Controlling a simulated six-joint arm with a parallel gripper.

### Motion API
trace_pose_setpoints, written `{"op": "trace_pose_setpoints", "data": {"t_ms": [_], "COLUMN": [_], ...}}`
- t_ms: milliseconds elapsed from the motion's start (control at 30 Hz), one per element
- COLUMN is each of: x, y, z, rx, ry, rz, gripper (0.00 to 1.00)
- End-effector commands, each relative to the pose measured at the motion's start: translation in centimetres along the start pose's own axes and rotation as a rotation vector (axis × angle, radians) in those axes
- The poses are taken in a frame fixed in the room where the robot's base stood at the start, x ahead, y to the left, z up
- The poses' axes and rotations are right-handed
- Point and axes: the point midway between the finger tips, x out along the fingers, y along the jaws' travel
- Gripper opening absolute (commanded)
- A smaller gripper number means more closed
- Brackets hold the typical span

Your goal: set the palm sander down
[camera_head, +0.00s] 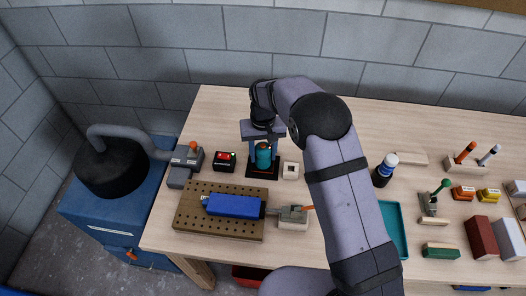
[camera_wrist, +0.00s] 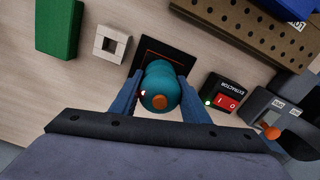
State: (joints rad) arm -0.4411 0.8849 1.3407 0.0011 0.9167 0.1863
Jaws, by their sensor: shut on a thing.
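The palm sander (camera_head: 263,155) is a teal rounded body, upright over a black square pad (camera_head: 262,172) on the table. In the wrist view the sander (camera_wrist: 160,86) shows its teal top with an orange round spot. My gripper (camera_head: 263,150) is shut on the sander, with one blue finger on each side of it; it also shows in the wrist view (camera_wrist: 160,92). The black pad (camera_wrist: 150,53) has a thin orange outline and lies under the sander. Whether the sander's base touches the pad is hidden.
A red-buttoned extractor switch box (camera_head: 225,161) stands left of the sander, and a white square block (camera_head: 290,170) stands right. A grey hose fitting (camera_head: 186,157) stands further left.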

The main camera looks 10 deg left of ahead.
Motion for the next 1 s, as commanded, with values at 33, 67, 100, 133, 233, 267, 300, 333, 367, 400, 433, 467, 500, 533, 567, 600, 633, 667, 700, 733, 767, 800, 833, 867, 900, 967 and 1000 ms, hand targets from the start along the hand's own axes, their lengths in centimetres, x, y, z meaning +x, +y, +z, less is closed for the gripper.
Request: {"op": "trace_pose_setpoints", "data": {"t_ms": [33,67,100,133,233,267,300,333,367,400,433,467,500,533,567,600,633,667,700,733,767,800,833,867,900,967,1000], "x": [-0.1,-0.1,-0.1,-0.1,0.1,0.2,0.3,0.3,0.3,0.3,0.3,0.3,0.3,0.3,0.3,0.3,0.3,0.2,0.2,0.1,0.0,-0.2,-0.3,-0.5,-0.8,-1.5,-2.1], "y": [0.0,0.0,0.0,0.0,0.0,0.0,0.0,0.0,0.0,0.0,0.0,0.0,0.0,0.0,0.0,0.0,0.0,0.0,0.0,0.0,0.0,0.0,0.0,0.0,0.0,0.0,0.0], "z": [-0.1,-0.1,-0.1,-0.1,-0.1,-0.1,-0.1,0.0,0.0,0.0,0.0,0.0,0.0,0.0,0.0,0.0,0.0,0.0,0.0,0.0,0.0,0.0,-0.1,-0.1,-0.1,-0.2,-0.2], "rx": [0.000,0.000,0.000,0.000,0.000,0.000,0.000,0.000,0.000,0.000,0.000,0.000,0.000,0.000,0.000,0.000,0.000,0.000,0.000,0.000,0.000,0.000,0.000,0.000,0.000,0.000,0.000], "ry": [0.003,0.003,0.003,0.003,0.002,0.003,0.003,0.001,0.001,0.001,0.001,0.001,0.001,0.001,0.001,0.001,0.001,0.001,0.001,0.001,0.001,0.001,0.002,0.002,0.004,0.004,0.006], "rz": [-0.001,-0.001,-0.001,-0.001,0.000,0.000,0.000,0.000,0.000,0.000,0.000,0.000,0.000,0.000,0.000,0.000,0.000,0.000,0.000,0.000,0.000,0.000,0.000,0.000,-0.001,-0.001,-0.001], "gripper": [0.21,0.21,0.21,0.21,0.21,0.21,0.21,0.47,0.54,0.60,0.60,0.60,0.60,0.60,0.60,0.60,0.60,0.60,0.60,0.60,0.60,0.60,0.60,0.60,0.60,0.60,0.60]}}
